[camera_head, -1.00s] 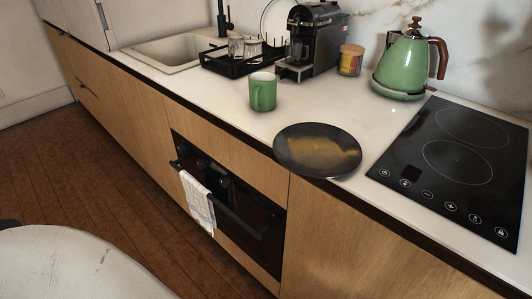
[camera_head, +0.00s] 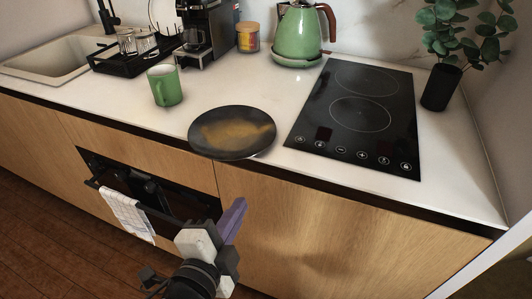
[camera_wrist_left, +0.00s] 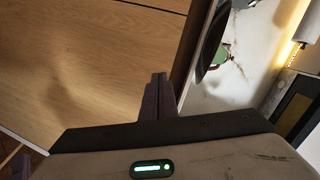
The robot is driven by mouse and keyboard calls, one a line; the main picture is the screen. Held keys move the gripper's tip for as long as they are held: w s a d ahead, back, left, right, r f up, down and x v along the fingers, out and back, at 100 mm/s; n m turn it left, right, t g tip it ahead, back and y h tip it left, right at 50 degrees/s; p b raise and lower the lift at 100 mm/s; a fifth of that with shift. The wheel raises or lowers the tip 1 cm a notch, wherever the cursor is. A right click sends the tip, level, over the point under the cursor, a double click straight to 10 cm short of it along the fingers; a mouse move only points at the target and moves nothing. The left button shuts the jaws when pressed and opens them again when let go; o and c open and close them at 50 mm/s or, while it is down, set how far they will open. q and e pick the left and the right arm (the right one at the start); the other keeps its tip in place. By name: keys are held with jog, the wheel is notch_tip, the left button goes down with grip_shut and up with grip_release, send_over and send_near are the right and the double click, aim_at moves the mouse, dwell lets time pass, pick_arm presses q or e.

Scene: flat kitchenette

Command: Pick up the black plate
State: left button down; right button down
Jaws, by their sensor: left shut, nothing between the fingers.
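The black plate (camera_head: 232,146) with a brownish patch in its middle lies flat on the white counter, near the front edge, between the green mug and the hob. My left gripper (camera_head: 234,218) is in front of the counter, below and apart from the plate, with its fingers pointing up. In the left wrist view my left gripper (camera_wrist_left: 158,90) is shut with nothing between its fingers. The plate's dark edge (camera_wrist_left: 212,45) shows there beyond the counter edge, partly cut off by the frame. My right gripper is not in view.
A green mug (camera_head: 164,86) stands left of the plate. A black hob (camera_head: 355,120) lies to the right, with a green kettle (camera_head: 298,35) behind. A potted plant (camera_head: 441,88) stands at the far right. An oven handle with a towel (camera_head: 128,213) sticks out below the counter.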

aim_at(255, 154)
pick_arm(q)
jog(key=d+r+m+t+h, duration=0.2)
jog(key=d+r+m+h, duration=0.1)
jog(key=d+r+m, duration=0.35)
jog(key=x, duration=0.6)
jog(key=p+x, duration=0.1)
jog(key=x, duration=0.2)
jog(key=shift+w+a+r, duration=0.15)
jog(key=shift+a, duration=0.15)
jog(key=a, duration=0.3)
jog(key=shift+w+p, duration=0.15)
jog(key=shift+p, duration=0.15)
jog(key=shift+a+n, duration=0.25)
jog(key=shift+a, duration=0.2)
jog(key=a+p, duration=0.1)
jog(key=a, duration=0.1)
jog(key=shift+a, duration=0.3)
jog(key=shift+w, duration=0.1)
